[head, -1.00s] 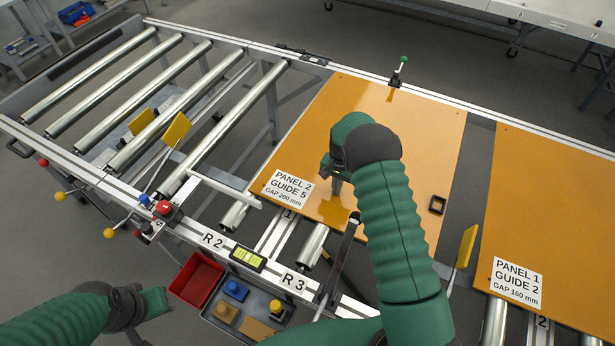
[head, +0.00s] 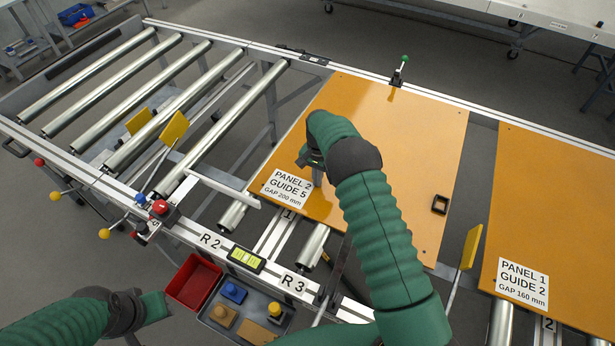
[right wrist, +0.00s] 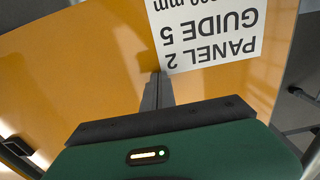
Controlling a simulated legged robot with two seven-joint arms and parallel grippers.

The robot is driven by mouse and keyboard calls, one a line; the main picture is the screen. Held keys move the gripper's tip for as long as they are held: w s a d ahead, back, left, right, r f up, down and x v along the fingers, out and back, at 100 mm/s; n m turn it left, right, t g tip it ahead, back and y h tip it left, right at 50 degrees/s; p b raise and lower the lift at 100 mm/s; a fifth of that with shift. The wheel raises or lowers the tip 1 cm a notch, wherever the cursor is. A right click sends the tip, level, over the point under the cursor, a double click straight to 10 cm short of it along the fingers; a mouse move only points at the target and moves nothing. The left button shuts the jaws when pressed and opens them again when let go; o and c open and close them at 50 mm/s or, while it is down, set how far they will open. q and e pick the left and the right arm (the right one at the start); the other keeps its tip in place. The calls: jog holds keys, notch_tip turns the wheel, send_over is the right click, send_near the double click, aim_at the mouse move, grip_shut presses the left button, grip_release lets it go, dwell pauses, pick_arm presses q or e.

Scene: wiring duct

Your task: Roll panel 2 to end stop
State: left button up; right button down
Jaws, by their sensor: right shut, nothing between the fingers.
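Panel 2 (head: 415,130) is a flat orange board lying on the roller frame, with a white label reading "PANEL 2 GUIDE 5" (head: 287,187) at its near left corner. My right gripper (head: 306,160) is over the panel's left part, just behind the label, pointing down. In the right wrist view its shut fingers (right wrist: 157,90) are beside the label over the orange surface; nothing is between them. I cannot tell whether they touch the panel. My left gripper (head: 145,308) is low at the left, by the red bin; its jaws are unclear. I cannot tell which part is the end stop.
Bare rollers (head: 150,120) lie left of the panel. Yellow plates (head: 173,129) stand among them, and a dark strip (head: 84,61) lines the far-left end. Panel 1 (head: 560,200) lies to the right across a gap. A red bin (head: 193,281) hangs at the front.

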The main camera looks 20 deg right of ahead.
aim_at(308, 181)
jog(key=shift+w+a+f+b, duration=0.15)
jog(key=shift+w+a+b, duration=0.6)
jog(key=shift+w, duration=0.25)
jog(key=shift+w+a, duration=0.35)
jog(key=shift+a, duration=0.05)
notch_tip(308, 181, up, 7)
jog(key=p, duration=0.4)
jog(key=shift+p, duration=0.3)
